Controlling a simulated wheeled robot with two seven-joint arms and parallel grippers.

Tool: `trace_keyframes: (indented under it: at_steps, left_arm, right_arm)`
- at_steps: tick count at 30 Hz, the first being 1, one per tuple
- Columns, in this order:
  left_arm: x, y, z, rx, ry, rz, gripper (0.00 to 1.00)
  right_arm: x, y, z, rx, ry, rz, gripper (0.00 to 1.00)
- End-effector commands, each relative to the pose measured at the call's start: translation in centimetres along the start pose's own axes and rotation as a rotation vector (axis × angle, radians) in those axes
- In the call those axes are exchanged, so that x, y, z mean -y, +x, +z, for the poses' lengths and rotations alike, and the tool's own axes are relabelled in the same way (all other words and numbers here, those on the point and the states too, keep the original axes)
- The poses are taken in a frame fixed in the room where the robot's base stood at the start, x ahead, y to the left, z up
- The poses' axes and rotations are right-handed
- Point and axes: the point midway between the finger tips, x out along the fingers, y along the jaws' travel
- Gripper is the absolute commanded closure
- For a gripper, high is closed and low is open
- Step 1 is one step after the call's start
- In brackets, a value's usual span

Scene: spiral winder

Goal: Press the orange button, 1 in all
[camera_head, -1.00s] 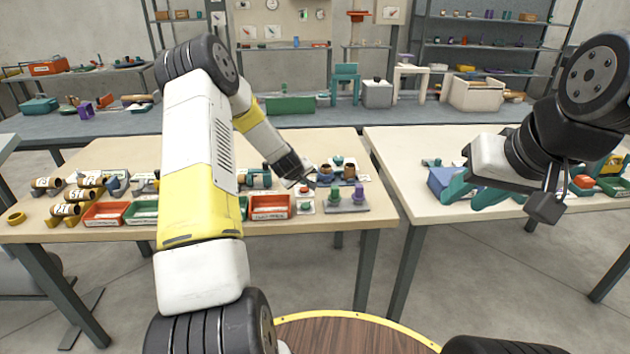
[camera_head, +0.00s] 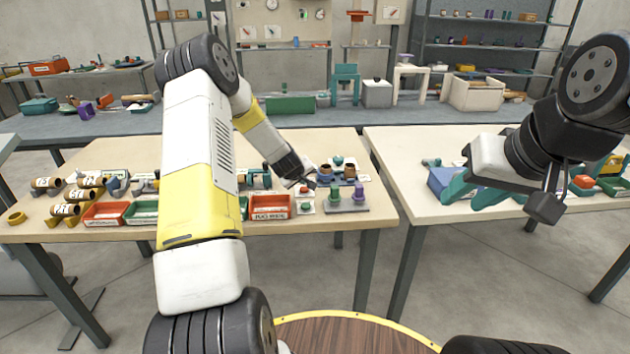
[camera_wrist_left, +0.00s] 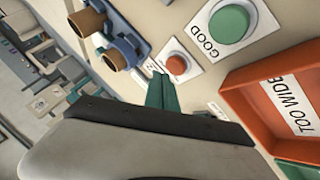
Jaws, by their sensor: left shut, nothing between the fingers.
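The orange button (camera_wrist_left: 177,64) is a small round cap on a white plate in the left wrist view. It also shows small in the head view (camera_head: 304,188), close under my left gripper. My left gripper (camera_wrist_left: 160,78) is shut and empty, its teal fingertips just beside the orange button. I cannot tell whether they touch it. A larger green button (camera_wrist_left: 229,24) on a plate marked GOOD is beside it. My right gripper (camera_head: 463,197) is open and empty above the right table, its teal fingers spread apart.
An orange tray marked TOO WIDE (camera_wrist_left: 243,92) stands close to the buttons. A blue holder with brown cylinders (camera_wrist_left: 122,52) is on their other side. A grey stand with green and purple pieces (camera_head: 348,208) is at the table's front right. A gap separates the right table (camera_head: 420,205).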

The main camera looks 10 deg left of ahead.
Motion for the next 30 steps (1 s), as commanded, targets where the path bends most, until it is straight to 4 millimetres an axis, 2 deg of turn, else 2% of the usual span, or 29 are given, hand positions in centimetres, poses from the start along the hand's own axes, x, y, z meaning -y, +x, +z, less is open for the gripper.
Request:
trace_keyframes:
  at_steps: [30]
  left_arm:
    - [0.43,0.58,0.43,0.000,0.000,0.000,1.00]
  right_arm:
    - [0.00,0.00,0.00,0.000,0.000,0.000,0.64]
